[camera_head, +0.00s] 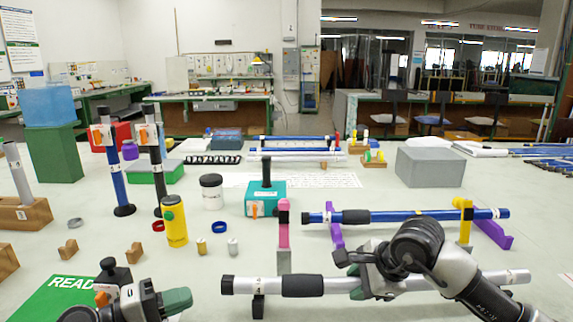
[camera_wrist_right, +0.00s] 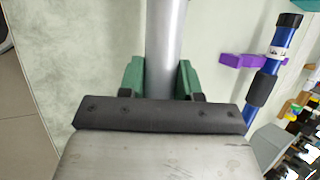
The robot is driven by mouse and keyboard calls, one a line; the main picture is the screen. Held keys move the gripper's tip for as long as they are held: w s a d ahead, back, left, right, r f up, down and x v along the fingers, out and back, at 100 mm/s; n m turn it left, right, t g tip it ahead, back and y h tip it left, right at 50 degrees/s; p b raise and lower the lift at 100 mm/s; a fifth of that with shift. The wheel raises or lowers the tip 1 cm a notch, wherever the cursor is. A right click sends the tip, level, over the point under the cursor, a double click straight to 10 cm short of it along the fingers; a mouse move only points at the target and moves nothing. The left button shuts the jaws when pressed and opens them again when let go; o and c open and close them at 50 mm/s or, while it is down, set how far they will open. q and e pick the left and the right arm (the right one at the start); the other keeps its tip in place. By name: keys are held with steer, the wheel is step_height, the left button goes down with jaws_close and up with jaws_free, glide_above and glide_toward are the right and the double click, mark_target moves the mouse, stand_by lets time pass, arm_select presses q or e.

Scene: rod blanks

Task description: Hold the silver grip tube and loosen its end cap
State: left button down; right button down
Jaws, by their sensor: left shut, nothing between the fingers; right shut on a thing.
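The silver grip tube (camera_head: 337,285) lies roughly level across the lower right of the head view. It has a black grip sleeve (camera_head: 302,286) and a black end cap (camera_head: 228,285) on its left end. My right gripper (camera_head: 361,286) is shut on the tube, right of the sleeve. In the right wrist view the tube (camera_wrist_right: 166,40) runs between the green fingers of that gripper (camera_wrist_right: 160,78). My left gripper (camera_head: 178,301) is shut and empty at the lower left. Its green fingers are left of the end cap and apart from it.
A pink post (camera_head: 284,225) stands just behind the silver tube.

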arm_select(q)
steer(key=shift+f+b, duration=0.45)
steer(key=shift+f, duration=0.1)
arm_select(e)
steer(key=shift+f, duration=0.55)
steer(key=c, duration=0.7)
jaws_free()
